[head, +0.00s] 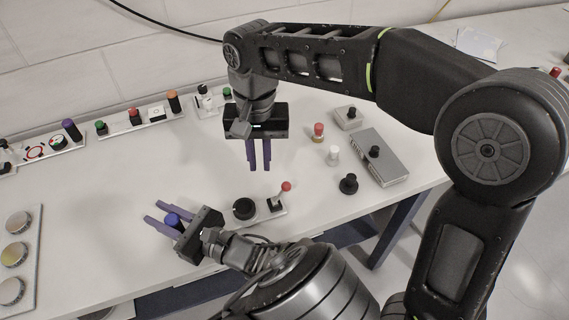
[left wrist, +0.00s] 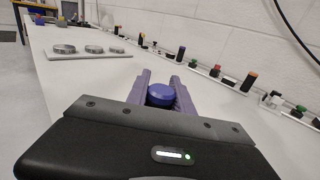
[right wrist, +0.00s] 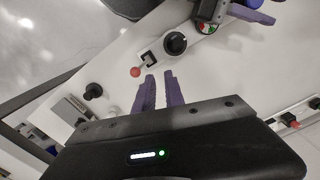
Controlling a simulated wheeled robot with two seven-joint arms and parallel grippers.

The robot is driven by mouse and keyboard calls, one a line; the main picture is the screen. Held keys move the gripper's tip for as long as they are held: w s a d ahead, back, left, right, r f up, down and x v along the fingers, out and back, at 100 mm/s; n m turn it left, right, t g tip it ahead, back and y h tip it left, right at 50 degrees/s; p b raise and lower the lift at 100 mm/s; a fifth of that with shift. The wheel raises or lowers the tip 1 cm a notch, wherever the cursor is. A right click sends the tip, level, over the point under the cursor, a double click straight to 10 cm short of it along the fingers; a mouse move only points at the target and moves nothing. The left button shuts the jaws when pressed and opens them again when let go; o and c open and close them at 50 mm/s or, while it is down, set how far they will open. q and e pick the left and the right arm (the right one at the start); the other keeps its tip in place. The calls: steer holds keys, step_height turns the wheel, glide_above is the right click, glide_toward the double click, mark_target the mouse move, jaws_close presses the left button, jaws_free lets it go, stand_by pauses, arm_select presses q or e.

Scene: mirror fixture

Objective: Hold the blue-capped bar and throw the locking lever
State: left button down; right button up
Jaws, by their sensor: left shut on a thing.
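The blue-capped bar (head: 173,219) stands at the left end of the fixture, between the purple fingers of my left gripper (head: 160,213). Its round blue cap (left wrist: 160,95) shows between the fingers in the left wrist view; the bar below is hidden. A black round knob (head: 243,208) sits to the right of this gripper. The locking lever with a red ball (head: 286,186) stands beside the knob, tilted up to the right. My right gripper (head: 259,168) points down behind the lever, apart from it, its fingers parted and empty. The red ball shows in the right wrist view (right wrist: 135,71).
Rows of coloured buttons (head: 135,117) line the wall. A plate with round discs (head: 15,253) lies at the left. The table between is clear.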

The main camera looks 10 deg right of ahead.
steer(key=d+m, duration=0.1)
steer(key=d, duration=0.2)
steer(key=d+f+m, duration=0.1)
steer(key=d, duration=0.1)
steer(key=w+d+m+y, duration=0.1)
steer(key=d, duration=0.2)
steer(key=shift+d+f+g, duration=0.2)
steer(key=shift+d+g, duration=0.1)
steer(key=shift+d, duration=0.05)
jaws_close()
steer(key=s+d+m+y, duration=0.2)
steer(key=d+m+y, duration=0.3)
steer(key=d+m, duration=0.4)
steer(key=m, duration=0.4)
steer(key=shift+s+d+m+t, duration=0.2)
steer(key=shift+d+m+t, duration=0.1)
steer(key=shift+t, duration=0.1)
